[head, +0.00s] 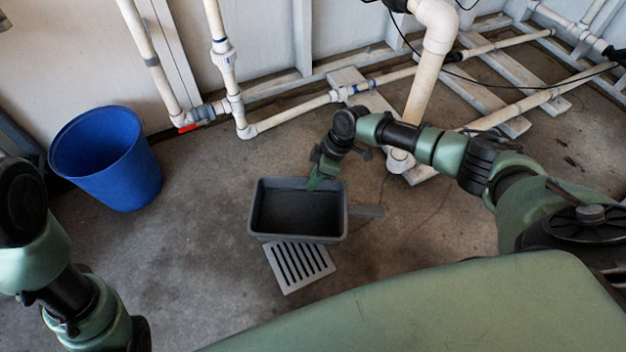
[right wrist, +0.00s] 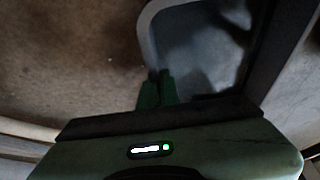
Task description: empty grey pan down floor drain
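The grey pan (head: 298,239) is a rectangular open tub in the middle of the head view. It looks about level, just behind the slotted grey floor drain (head: 300,266), and its front edge overlaps the drain's far edge in the picture. Its inside is dark with pale reflections in the right wrist view; I cannot tell how much liquid it holds. My right gripper (head: 316,183) is at its far rim, and its green fingers (right wrist: 157,88) are close together on the rim (right wrist: 147,35). I cannot tell whether the pan touches the floor. My left gripper is out of view.
A blue bucket (head: 107,160) stands on the concrete at the left. White pipes (head: 290,116) run along the back wall, and a wooden pallet frame (head: 500,85) with pipes lies at the back right. The floor around the drain is clear.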

